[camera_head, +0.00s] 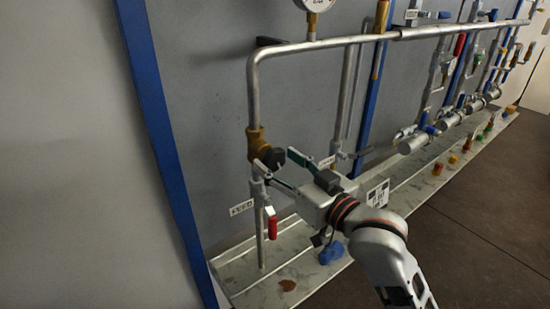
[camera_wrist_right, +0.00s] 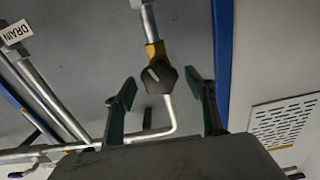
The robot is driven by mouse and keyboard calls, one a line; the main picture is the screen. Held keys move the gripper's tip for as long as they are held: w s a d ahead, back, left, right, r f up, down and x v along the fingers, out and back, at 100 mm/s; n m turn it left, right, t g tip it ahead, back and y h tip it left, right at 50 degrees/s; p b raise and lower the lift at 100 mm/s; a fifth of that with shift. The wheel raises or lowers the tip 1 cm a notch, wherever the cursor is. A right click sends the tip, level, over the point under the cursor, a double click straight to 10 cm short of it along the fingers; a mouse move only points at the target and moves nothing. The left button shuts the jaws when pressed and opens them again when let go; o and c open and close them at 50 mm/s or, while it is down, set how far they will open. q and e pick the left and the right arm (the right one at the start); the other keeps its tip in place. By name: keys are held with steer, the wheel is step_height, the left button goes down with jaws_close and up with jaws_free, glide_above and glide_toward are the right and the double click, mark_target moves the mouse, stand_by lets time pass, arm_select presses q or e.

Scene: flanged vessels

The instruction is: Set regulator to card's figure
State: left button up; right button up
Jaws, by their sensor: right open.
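The regulator has a brass body (camera_head: 256,143) on the vertical pipe and a black knob (camera_head: 277,157) facing out. In the right wrist view the black knob (camera_wrist_right: 160,78) carries a pale pointer line. My right gripper (camera_head: 274,159) is open, its green-and-dark fingers pointing at the knob. In the wrist view its fingertips (camera_wrist_right: 161,83) appear on either side of the knob, with gaps; I cannot tell the depth. A white card (camera_head: 377,194) with dark print shows beside my right wrist; its print is too small to read. A gauge (camera_head: 318,4) is cut off at the top. My left gripper is not in view.
Below the regulator hang a red-handled valve (camera_head: 272,226) and a FEED label (camera_head: 242,208). A DRAIN label (camera_wrist_right: 16,32) shows in the wrist view. A blue object (camera_head: 331,252) lies on the metal tray (camera_head: 245,273). More pipes and valves extend right; the floor is clear.

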steer(key=shift+x, duration=0.95)
steer(key=c, duration=1.1)
steer(key=shift+m, duration=2.4)
steer(key=o, duration=1.1)
steer(key=v, duration=1.2)
steer(key=shift+d, duration=0.1)
